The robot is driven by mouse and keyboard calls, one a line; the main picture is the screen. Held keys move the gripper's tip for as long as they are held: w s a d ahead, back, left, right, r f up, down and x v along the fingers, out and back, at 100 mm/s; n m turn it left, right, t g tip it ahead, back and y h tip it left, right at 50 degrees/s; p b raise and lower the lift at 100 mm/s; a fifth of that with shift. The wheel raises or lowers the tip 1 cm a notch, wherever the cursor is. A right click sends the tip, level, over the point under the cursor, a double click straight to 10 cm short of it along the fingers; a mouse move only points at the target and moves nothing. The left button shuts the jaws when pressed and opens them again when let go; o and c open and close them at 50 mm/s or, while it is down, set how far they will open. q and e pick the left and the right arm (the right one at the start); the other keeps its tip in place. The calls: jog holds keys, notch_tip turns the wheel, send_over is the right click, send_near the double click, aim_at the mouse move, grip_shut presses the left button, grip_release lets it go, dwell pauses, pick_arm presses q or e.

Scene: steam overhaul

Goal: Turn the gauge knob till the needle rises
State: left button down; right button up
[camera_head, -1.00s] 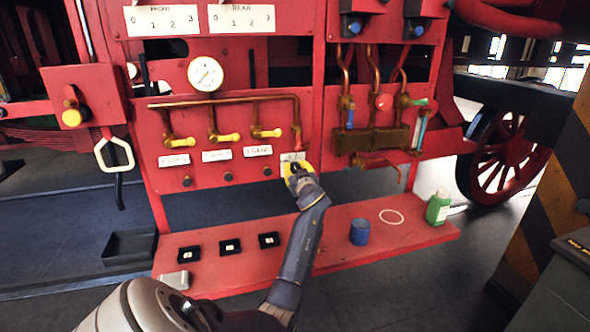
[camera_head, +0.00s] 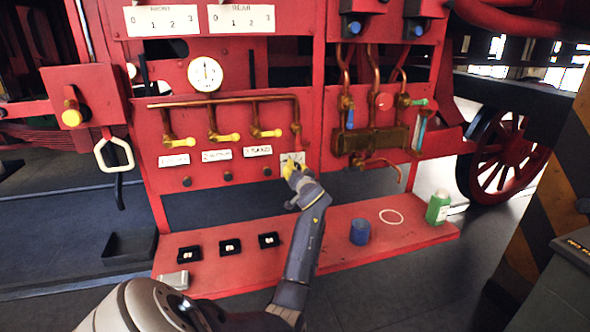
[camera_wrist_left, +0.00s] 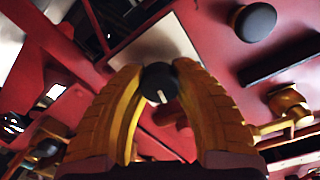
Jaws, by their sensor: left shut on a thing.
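The round white gauge (camera_head: 205,74) is on the red panel, and its needle now stands about upright. The black gauge knob (camera_wrist_left: 159,84) with a white mark shows in the left wrist view, between the yellow fingers of my left gripper (camera_wrist_left: 160,88). The fingers are shut on the knob from both sides. In the head view my left gripper (camera_head: 292,170) is at the white plate (camera_head: 293,158) low on the panel and hides the knob. My right gripper is in neither view.
Several yellow-handled valves (camera_head: 228,138) sit on copper pipes left of my gripper. The red shelf (camera_head: 330,237) below holds small black boxes (camera_head: 230,246), a blue cup (camera_head: 360,232) and a green bottle (camera_head: 438,208). The copper pipework (camera_head: 376,140) is to the right.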

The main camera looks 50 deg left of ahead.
pick_arm(q)
jog(key=m, duration=0.4)
jog(key=shift+m, duration=0.3)
jog(key=m, duration=0.4)
jog(key=shift+r+m, duration=0.1)
jog(key=shift+m, duration=0.2)
jog(key=c, duration=0.9)
grip_release()
jog(key=v, duration=1.2)
jog(key=shift+w, duration=0.15)
